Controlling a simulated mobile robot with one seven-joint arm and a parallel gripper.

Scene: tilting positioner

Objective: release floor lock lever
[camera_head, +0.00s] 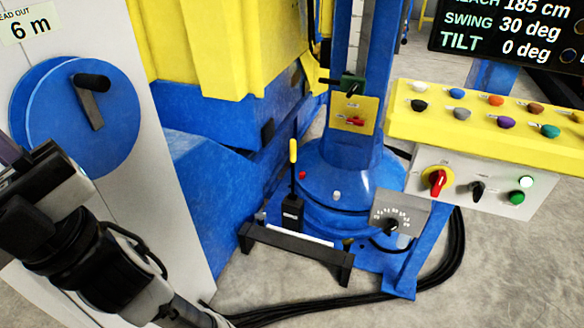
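A thin black lever with a yellow grip (293,152) stands nearly upright at the foot of the blue column, in the middle of the view. It rises from a black housing (292,212) behind a low black bar. I take it as the floor lock lever, but no label on it can be read. My arm (85,245) comes up from the bottom and runs off the left edge, well left of the lever and apart from it. My gripper's fingers do not show.
A yellow control panel (490,135) with several coloured knobs stands at right. A grey dial plate (398,215) is right of the lever. A blue crank disc (80,105) is on the white cabinet at left. Black cables (350,303) lie on the floor in front.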

